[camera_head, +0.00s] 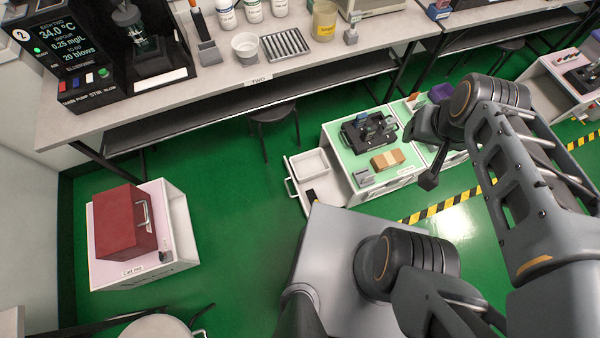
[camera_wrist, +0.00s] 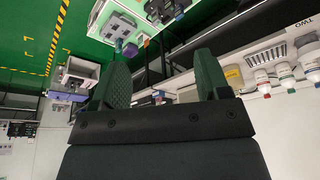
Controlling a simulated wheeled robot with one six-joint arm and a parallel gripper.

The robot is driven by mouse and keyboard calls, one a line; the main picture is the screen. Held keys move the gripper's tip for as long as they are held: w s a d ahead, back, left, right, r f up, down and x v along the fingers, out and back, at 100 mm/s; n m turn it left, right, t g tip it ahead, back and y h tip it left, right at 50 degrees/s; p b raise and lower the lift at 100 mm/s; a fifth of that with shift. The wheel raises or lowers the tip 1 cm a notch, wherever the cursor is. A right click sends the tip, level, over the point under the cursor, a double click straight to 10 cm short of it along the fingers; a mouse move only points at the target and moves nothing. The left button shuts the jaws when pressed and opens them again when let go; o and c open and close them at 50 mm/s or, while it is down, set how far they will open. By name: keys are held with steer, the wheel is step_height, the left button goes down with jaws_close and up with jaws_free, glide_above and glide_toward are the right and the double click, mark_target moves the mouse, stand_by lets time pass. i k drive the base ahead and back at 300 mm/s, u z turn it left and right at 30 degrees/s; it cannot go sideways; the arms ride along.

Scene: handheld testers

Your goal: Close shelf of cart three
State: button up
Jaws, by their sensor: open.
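A cart with a pale green top (camera_head: 345,172) stands at the middle; its label is too small to read, so I cannot tell whether it is cart three. A white shelf (camera_head: 323,202) is pulled out from its left side, with a handle (camera_head: 290,187) at its outer end. A white tray (camera_head: 309,163) and a small dark item (camera_head: 311,195) lie in the shelf. My gripper (camera_wrist: 160,78) is open and empty in the wrist view. In the head view it is over the right side of the cart, apart from the shelf handle, and partly hidden by my arm.
A black device (camera_head: 370,130) and a brown block (camera_head: 387,160) sit on the cart. A second cart (camera_head: 174,262) with a red box (camera_head: 124,222) stands at left. A long bench (camera_head: 225,85) and a stool (camera_head: 273,113) lie behind. Green floor is clear left of the shelf.

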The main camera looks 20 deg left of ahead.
mark_target(334, 189)
steer(key=z, duration=0.5)
steer(key=k, duration=0.85)
steer(key=u, duration=1.25)
steer(key=i, duration=0.35)
steer(key=z, duration=1.5)
steer(key=i, duration=0.4)
steer(key=u, duration=3.15)
steer(key=i, duration=0.5)
